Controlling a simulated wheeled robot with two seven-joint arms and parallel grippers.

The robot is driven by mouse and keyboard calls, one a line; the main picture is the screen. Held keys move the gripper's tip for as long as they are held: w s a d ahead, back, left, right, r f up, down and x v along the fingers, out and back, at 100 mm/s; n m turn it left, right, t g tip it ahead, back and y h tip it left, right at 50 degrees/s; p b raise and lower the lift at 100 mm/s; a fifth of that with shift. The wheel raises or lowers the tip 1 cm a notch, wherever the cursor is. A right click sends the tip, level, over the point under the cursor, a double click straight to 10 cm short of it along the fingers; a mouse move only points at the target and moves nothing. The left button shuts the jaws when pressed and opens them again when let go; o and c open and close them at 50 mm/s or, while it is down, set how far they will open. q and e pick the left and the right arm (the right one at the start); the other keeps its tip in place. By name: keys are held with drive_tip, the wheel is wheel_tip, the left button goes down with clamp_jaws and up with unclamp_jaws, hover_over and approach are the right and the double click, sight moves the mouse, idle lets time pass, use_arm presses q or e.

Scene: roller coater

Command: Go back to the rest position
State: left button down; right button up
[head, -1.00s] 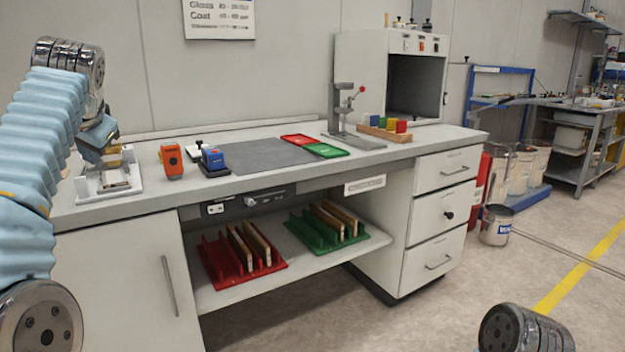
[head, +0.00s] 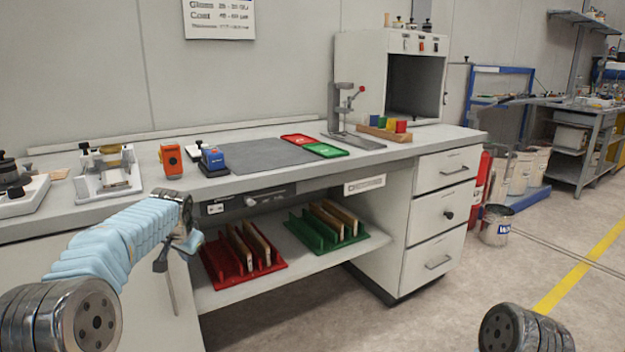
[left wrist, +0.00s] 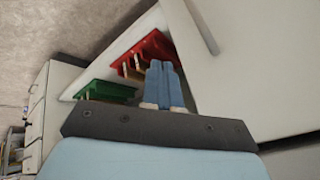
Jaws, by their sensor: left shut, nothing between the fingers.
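My left arm comes in from the left in the head view, low in front of the bench (head: 250,180). My left gripper (head: 168,262) is in front of the left cabinet door, left of the red rack (head: 228,273). In the left wrist view its blue fingers (left wrist: 163,86) are together with nothing between them. Of my right arm, only a dark metal joint (head: 522,330) shows at the bottom right of the head view; the right gripper is out of view.
The red rack and a green rack (head: 325,238) hold boards on the lower shelf. A roller coater (head: 107,172), an orange device (head: 171,160) and a blue device (head: 213,160) stand on the bench top.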

use_arm(q)
drive_tip(key=s+d+f+g+h, duration=0.1)
drive_tip(key=s+d+f, duration=0.15)
drive_tip(key=f, duration=0.75)
drive_tip(key=s+d+f+h, duration=0.15)
drive_tip(key=d+f, duration=0.25)
drive_tip(key=f, duration=0.6)
drive_tip(key=s+d+f+n+g+h, duration=0.1)
drive_tip(key=s+d+f, duration=0.2)
drive_tip(key=s+f, duration=0.35)
drive_tip(key=s+d+f+n+g+h, duration=0.1)
drive_tip(key=s+d+f, duration=0.35)
drive_tip(key=f, duration=0.25)
drive_tip(key=s+d+f+n, duration=0.1)
drive_tip(key=s+d+f, duration=0.1)
drive_tip(key=s, duration=0.6)
drive_tip(key=s+d+f+n+g+h, duration=0.1)
drive_tip(key=s+d+f, duration=0.1)
drive_tip(key=s, duration=0.6)
drive_tip(key=s+d+f+n+g, duration=0.1)
drive_tip(key=s+d+f, duration=0.1)
drive_tip(key=s, duration=0.6)
drive_tip(key=shift+d+f+h, duration=0.25)
drive_tip(key=shift+f+h, duration=0.1)
drive_tip(key=shift+f, duration=0.25)
drive_tip(key=c, duration=1.8)
unclamp_jaws()
drive_tip(key=shift+w, duration=0.1)
